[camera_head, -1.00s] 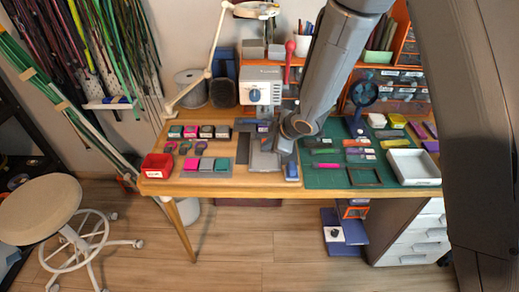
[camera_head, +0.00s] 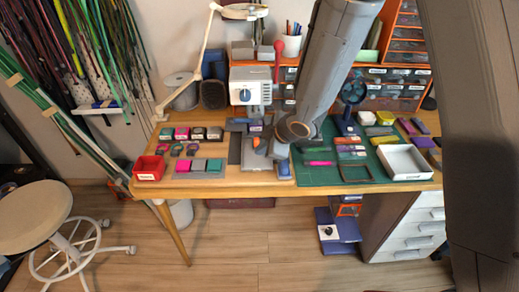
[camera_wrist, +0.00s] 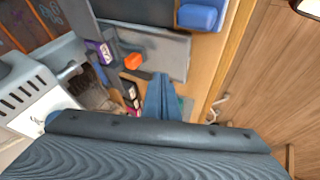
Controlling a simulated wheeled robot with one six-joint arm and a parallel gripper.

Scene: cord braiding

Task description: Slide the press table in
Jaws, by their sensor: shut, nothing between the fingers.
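The press (camera_head: 250,92) is a white machine with a blue knob at the back of the table. Its press table, a flat grey plate (camera_head: 255,163), lies out in front of it on the wood; it also shows in the wrist view (camera_wrist: 165,52). A blue block (camera_head: 284,169) sits at the plate's front right and shows in the wrist view (camera_wrist: 200,14). A small orange piece (camera_head: 258,142) is near the plate's back end. My gripper (camera_wrist: 165,85) is shut and empty, beside the plate. In the head view my arm partly hides the gripper, so contact cannot be told.
Left of the press are small coloured blocks and a red bin (camera_head: 149,168). To the right, a green mat (camera_head: 318,177) holds coloured pieces and a white tray (camera_head: 404,162). A lamp arm (camera_head: 205,55) stands behind. A stool (camera_head: 35,212) is at lower left.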

